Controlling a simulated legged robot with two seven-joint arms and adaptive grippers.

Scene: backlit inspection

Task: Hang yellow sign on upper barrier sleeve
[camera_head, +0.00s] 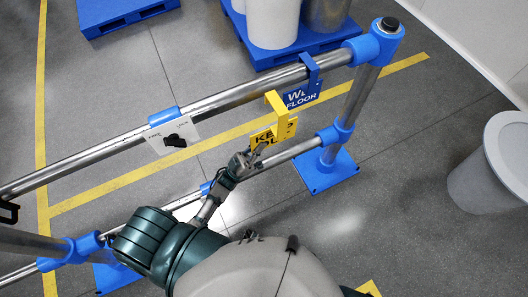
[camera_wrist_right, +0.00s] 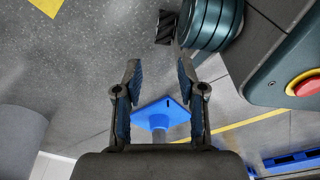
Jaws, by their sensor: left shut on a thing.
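The yellow sign (camera_head: 265,136) has black lettering and a hooked yellow top. My left gripper (camera_head: 247,160) is shut on its lower left part and holds it in the air. In the picture the sign lies between the upper rail (camera_head: 229,96) and the lower rail, below the blue sign. The upper barrier sleeve (camera_head: 163,116) is a blue band on the upper rail, left of the yellow sign and apart from it. A white plate (camera_head: 172,137) with a black mark shows just below this sleeve. My right gripper (camera_wrist_right: 159,68) is open and empty in the right wrist view.
A blue sign (camera_head: 302,95) hangs on the upper rail by the right post (camera_head: 358,97). A lower sleeve (camera_head: 205,187) sits on the lower rail. A grey bin (camera_head: 490,165) stands at the right. Blue pallets (camera_head: 101,23) lie behind the barrier.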

